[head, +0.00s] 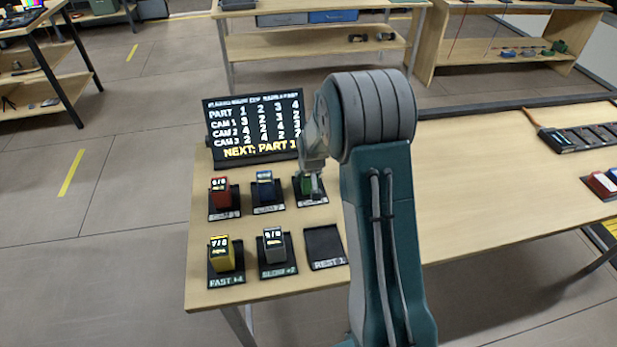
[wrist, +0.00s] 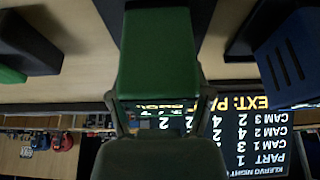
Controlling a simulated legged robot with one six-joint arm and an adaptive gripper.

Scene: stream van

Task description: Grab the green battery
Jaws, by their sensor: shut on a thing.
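The green battery (head: 307,187) is at the far right of the back row of black holders on the wooden table. My arm partly hides it in the head view. My gripper (head: 315,184) reaches down over it and is shut on it. In the wrist view, which is upside down, the green battery (wrist: 158,52) fills the top middle, with my gripper's fingers (wrist: 158,100) on either side of it. I cannot tell whether the battery is clear of its holder.
A blue battery (head: 265,188) and a red battery (head: 222,193) stand to the left. A yellow battery (head: 221,256) and a grey battery (head: 273,245) stand in front, beside an empty holder (head: 323,246). The table's middle (head: 470,190) is clear.

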